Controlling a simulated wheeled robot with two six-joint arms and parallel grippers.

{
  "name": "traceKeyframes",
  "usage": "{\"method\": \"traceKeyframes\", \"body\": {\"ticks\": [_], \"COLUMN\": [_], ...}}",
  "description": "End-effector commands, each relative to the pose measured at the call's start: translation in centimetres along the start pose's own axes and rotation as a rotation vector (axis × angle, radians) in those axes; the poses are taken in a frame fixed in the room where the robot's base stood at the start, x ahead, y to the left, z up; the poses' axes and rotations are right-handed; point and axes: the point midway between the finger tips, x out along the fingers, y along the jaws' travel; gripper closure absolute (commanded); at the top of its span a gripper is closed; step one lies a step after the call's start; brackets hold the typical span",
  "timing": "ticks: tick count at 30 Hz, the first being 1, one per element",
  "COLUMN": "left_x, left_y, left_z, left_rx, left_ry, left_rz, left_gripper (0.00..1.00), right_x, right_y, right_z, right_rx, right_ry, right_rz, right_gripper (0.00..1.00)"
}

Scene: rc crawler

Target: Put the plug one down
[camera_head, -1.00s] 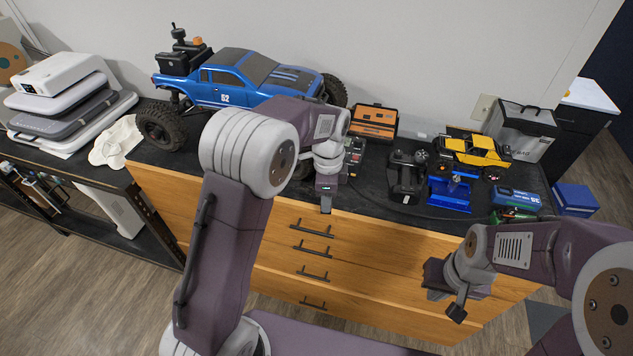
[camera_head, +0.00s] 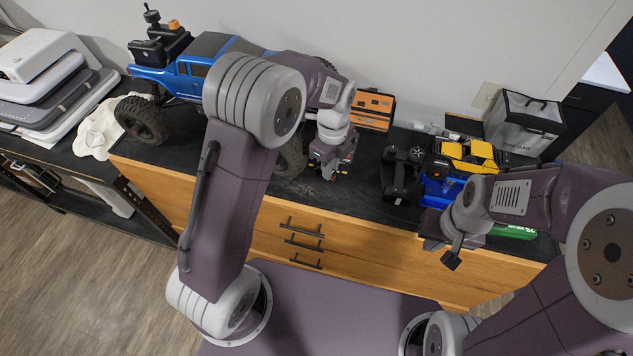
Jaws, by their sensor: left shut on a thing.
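I cannot make out the plug clearly, nor tell whether the held thing touches the bench. A dark device with red details (camera_head: 347,152) stands right behind this gripper. My right gripper (camera_head: 443,252) hangs in front of the bench's right part, its fingers apart and empty.
The big blue truck (camera_head: 185,75) stands at the left, partly behind my left arm. An orange case (camera_head: 373,110), a black controller (camera_head: 400,178), a yellow crawler (camera_head: 468,155) on a blue stand (camera_head: 440,190) and a grey bag (camera_head: 523,125) fill the right. The wooden drawers (camera_head: 350,250) face me.

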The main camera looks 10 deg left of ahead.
Motion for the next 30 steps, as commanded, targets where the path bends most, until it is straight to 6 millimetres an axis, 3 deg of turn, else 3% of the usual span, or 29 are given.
{"method": "traceKeyframes", "body": {"ticks": [3,6,11,19,29,30], "left_x": [1.2,2.0,2.5,6.2,6.8,6.6], "left_y": [2.1,3.0,3.2,3.2,3.1,3.1], "left_z": [1.5,2.0,2.2,2.2,2.2,2.2], "left_rx": [-0.004,-0.001,-0.001,-0.001,-0.001,-0.001], "left_ry": [0.001,0.0,0.0,0.0,0.0,0.0], "left_rz": [0.004,0.002,0.0,0.001,0.0,0.0], "left_gripper": [1.0,1.0,1.0,1.0,1.0,0.74], "right_x": [-1.0,-1.2,-1.3,-2.7,-2.3,-2.4], "right_y": [0.0,0.0,0.0,-0.1,0.0,-0.1], "right_z": [-0.1,-0.1,-0.1,-0.3,-0.2,-0.3], "right_rx": [0.0,0.0,0.0,0.0,0.0,0.0], "right_ry": [0.0,0.0,0.0,0.0,0.0,0.0], "right_rz": [0.0,0.0,0.0,0.0,0.0,0.0], "right_gripper": [1.0,1.0,1.0,1.0,1.0,1.0]}}
